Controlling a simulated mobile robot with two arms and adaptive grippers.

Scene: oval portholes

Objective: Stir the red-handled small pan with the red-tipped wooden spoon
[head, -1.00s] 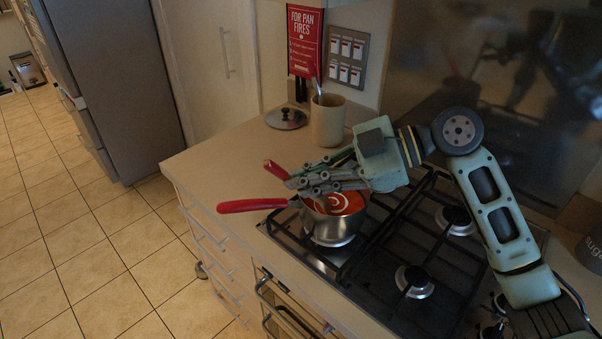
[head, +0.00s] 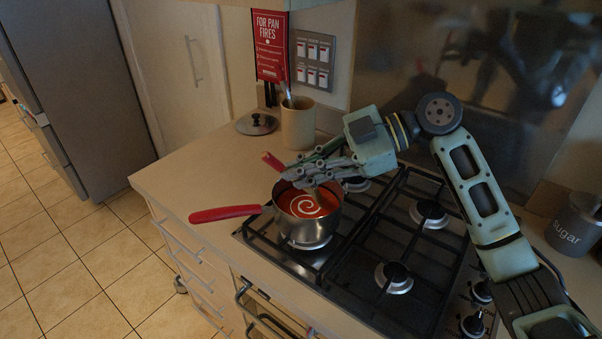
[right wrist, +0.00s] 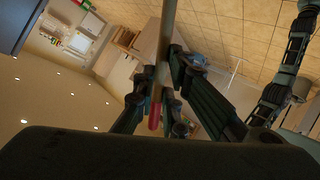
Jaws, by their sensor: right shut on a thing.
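The red-handled small pan (head: 309,231) stands on the front-left burner of the hob, its handle pointing left. It holds orange-red soup with a white swirl. My right gripper (head: 312,172) is over the pan's far side, shut on the red-tipped wooden spoon. The spoon's red tip (head: 272,160) sticks out to the left of the fingers in the head view. In the right wrist view the wooden shaft (right wrist: 167,35) runs between the fingers with the red end below. My left gripper is not in view.
A beige utensil pot (head: 298,124) and a dark lid (head: 257,124) stand on the counter behind the pan. A sugar tin (head: 577,224) is at the far right. The other burners (head: 394,278) are empty. The counter left of the pan is clear.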

